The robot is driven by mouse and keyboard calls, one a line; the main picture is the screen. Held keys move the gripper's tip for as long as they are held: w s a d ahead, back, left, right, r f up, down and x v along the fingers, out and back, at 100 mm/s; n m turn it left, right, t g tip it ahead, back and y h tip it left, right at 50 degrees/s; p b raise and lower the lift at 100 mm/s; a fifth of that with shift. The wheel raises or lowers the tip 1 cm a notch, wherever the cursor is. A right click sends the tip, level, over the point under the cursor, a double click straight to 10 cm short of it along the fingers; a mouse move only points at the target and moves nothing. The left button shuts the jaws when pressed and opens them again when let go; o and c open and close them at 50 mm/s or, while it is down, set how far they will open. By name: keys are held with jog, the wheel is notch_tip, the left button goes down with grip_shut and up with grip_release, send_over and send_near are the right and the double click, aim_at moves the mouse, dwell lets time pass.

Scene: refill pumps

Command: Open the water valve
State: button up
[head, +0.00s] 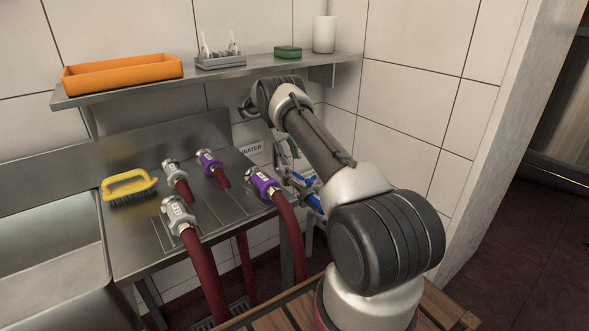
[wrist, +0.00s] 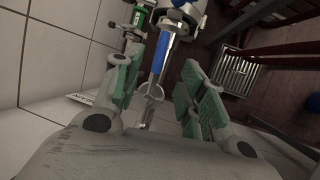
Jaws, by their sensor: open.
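The water valve shows in the wrist view as a metal pipe fitting with a blue lever (wrist: 161,52). In the head view its blue parts (head: 314,202) show behind my arm, partly hidden. A "WATER" label (head: 251,148) is on the wall tiles beside it. My gripper (wrist: 165,78) is open, with its green-padded fingers on either side of the blue lever. The lever lies in the gap between the fingers, and I cannot tell whether either finger touches it. In the head view my gripper (head: 285,150) is close to the wall, partly hidden by my arm.
A steel counter (head: 135,232) holds a yellow brush (head: 128,187) and several hose couplings, two with purple collars (head: 262,183). A shelf above (head: 225,72) carries an orange tray (head: 122,72), a green sponge (head: 288,52) and a white cup. A sink (head: 50,265) is at left.

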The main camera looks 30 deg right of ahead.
jog(key=shift+v, duration=2.25)
